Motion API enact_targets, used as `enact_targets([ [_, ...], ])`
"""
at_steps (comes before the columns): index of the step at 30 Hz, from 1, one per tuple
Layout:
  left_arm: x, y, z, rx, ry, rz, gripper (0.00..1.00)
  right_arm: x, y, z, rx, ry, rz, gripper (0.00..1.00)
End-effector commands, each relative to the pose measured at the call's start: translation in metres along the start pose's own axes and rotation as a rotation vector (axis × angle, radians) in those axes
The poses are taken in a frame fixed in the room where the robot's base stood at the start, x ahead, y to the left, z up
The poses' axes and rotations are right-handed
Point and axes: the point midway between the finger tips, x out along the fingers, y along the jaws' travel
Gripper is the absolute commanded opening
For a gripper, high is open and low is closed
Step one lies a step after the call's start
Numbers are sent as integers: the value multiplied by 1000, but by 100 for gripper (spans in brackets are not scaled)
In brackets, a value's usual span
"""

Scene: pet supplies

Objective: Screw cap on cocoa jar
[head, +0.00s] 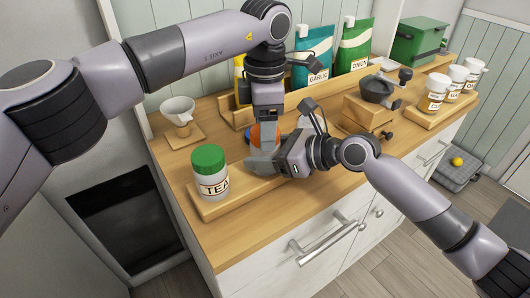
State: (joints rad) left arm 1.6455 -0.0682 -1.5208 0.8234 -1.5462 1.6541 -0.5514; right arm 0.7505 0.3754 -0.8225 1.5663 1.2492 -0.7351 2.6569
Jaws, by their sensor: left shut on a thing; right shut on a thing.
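My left gripper (265,148) reaches straight down from above at the wooden tray on the counter. It is shut on what appears to be the orange cap (265,132), which shows only as a small patch around its fingers. My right gripper (268,165) comes in from the right, low over the tray, just below the left one. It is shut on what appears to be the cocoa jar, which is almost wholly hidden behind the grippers. I cannot see whether the cap is seated level on the jar.
A TEA jar (212,180) with a green lid stands on the tray (215,208), left of the grippers. A dripper stand (180,118), GARLIC (315,55) and ONION (355,48) pouches and a grinder (368,110) surround them. White jars (435,92) stand right. The front counter edge is clear.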

Motion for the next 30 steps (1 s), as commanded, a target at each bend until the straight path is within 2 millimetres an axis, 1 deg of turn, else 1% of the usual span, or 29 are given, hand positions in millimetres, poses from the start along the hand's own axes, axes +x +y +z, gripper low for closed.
enact_targets([
  [3, 0, 0, -1, 185, 3, 0, 23, 0, 0, -2, 4, 4, 1, 0],
  [18, 0, 1, -2, 958, 3, 0, 23, 0, 0, -2, 4, 4, 1, 0],
  [19, 0, 1, -2, 993, 3, 0, 23, 0, 0, -2, 4, 4, 1, 0],
  [23, 0, 1, -2, 992, 3, 0, 23, 0, 0, -2, 4, 4, 1, 0],
  [24, 0, 1, -2, 992, 3, 0, 63, 0, 0, -2, 4, 4, 1, 0],
  [26, 0, 1, -2, 991, 3, 0, 82, 0, 0, -2, 4, 4, 1, 0],
  [27, 0, 1, -1, 991, 3, 0, 85, 0, 0, -2, 4, 4, 1, 0],
  [30, 0, 1, -1, 991, 2, 0, 85, 0, 0, -2, 4, 5, 1, 0],
])
